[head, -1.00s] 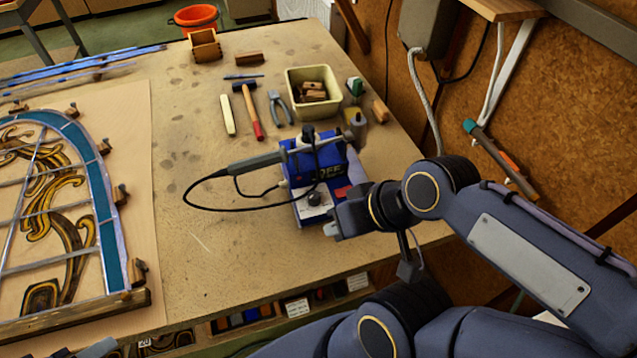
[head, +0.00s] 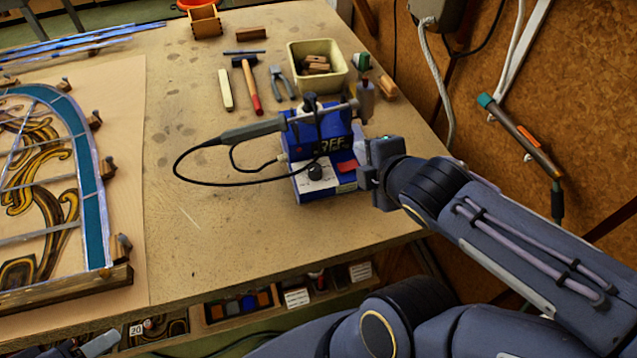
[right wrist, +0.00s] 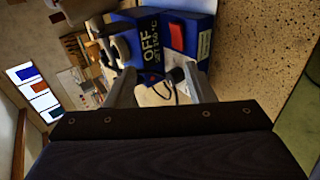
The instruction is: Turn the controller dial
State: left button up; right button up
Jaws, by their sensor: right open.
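The controller (head: 322,140) is a blue soldering station on the bench with a black dial (head: 315,170) on its pale front panel and a red switch (head: 347,166). In the right wrist view, the dial (right wrist: 177,75) shows between and beyond my fingertips, and the display reads "OFF" above a smaller line. My right gripper (head: 366,168) is at the controller's right side, its jaws open and empty. In the right wrist view, its fingers (right wrist: 162,88) straddle the dial's direction; I cannot tell any contact. Part of what looks like my left gripper (head: 98,343) shows at the lower left edge.
A soldering iron (head: 250,131) rests on the controller, its black cable looping left over the bench. A cream bin (head: 294,70) of wood blocks, a hammer (head: 251,84) and pliers (head: 281,83) lie behind. The leaded panel (head: 92,205) is at left.

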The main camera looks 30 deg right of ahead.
aim_at(318, 170)
jog(key=w+a+f+n+t+y+b, duration=0.1)
jog(key=n+b, duration=0.1)
jog(key=n, duration=0.5)
jog(key=w+a+f+n+t+y+b, duration=0.1)
jog(key=a+f+n+b, duration=0.1)
jog(key=n, duration=0.5)
jog(key=a+f+n+t+y+b, duration=0.1)
jog(key=f+n, duration=0.1)
jog(key=n, duration=0.4)
jog(key=shift+w+a+f+n+b, duration=0.15)
jog(key=shift+w+n+b, duration=0.25)
jog(key=shift+w+a+f+n, duration=0.1)
jog(key=shift+a+f+n, duration=0.05)
jog(key=shift+n, duration=0.25)
jog(key=b+x, duration=0.6)
jog(key=shift+w+f+b, duration=0.15)
jog(key=shift+w+b, duration=0.15)
jog(key=shift+b, duration=0.05)
jog(key=shift+w, duration=0.4)
pick_arm(q)
notch_tip(318, 170, down, 15)
jog(key=shift+s+d, duration=0.2)
jog(key=shift+s, duration=0.05)
pick_arm(e)
jog(key=c, duration=1)
